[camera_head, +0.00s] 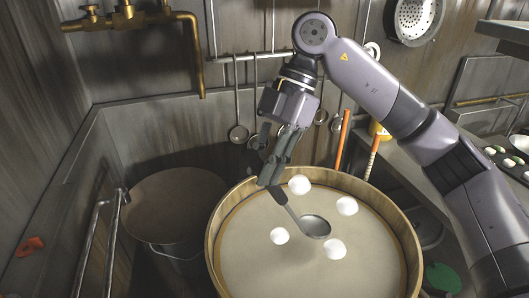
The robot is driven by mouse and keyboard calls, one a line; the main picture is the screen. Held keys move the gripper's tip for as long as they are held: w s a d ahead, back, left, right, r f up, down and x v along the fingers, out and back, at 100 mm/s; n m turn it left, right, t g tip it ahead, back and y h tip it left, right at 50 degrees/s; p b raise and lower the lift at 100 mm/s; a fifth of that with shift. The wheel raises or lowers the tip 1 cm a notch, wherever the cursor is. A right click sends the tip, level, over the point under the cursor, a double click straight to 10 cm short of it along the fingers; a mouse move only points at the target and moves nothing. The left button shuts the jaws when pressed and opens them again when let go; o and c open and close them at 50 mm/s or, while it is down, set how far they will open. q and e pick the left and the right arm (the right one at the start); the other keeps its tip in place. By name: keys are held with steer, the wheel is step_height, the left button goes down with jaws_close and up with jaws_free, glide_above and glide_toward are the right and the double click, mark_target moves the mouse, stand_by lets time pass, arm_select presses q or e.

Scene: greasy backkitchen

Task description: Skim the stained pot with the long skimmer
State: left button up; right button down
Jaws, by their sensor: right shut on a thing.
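A large round pot with a wooden-looking rim (213,255) holds pale, cream-coloured liquid. Several white foam-like clumps lie on its surface, one near the back (300,184), one to the right (347,205), one to the left (280,236) and one nearer the front (335,249). My right gripper (271,178) is shut on the skimmer's handle over the back left of the pot. The skimmer's round grey head (315,227) is low at the liquid, among the clumps. I cannot tell how deep it sits. My left gripper is not in view.
A metal bucket-like pot (150,207) stands to the left, by a metal rail (115,240). Ladles (238,133) hang from a wall bar behind. A brass tap (130,18) juts from the wall. A counter with a tray (505,163) runs along the right.

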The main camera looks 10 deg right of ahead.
mark_target(265, 187)
steer(key=f+b, duration=0.1)
steer(key=w+f, duration=0.1)
steer(key=f, duration=0.1)
steer(key=shift+w+f+b, duration=0.15)
steer(key=shift+f+b, duration=0.15)
steer(key=shift+b, duration=0.05)
step_height(265, 187, down, 3)
steer(key=b, duration=0.2)
steer(key=shift+b, duration=0.3)
step_height(265, 187, down, 3)
steer(key=shift+b, duration=1.2)
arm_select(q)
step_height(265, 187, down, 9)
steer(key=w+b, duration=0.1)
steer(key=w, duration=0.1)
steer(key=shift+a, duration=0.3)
arm_select(e)
steer(key=shift+f, duration=0.75)
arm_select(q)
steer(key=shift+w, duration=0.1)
arm_select(e)
steer(key=shift+s+d, duration=0.1)
steer(key=shift+s, duration=0.1)
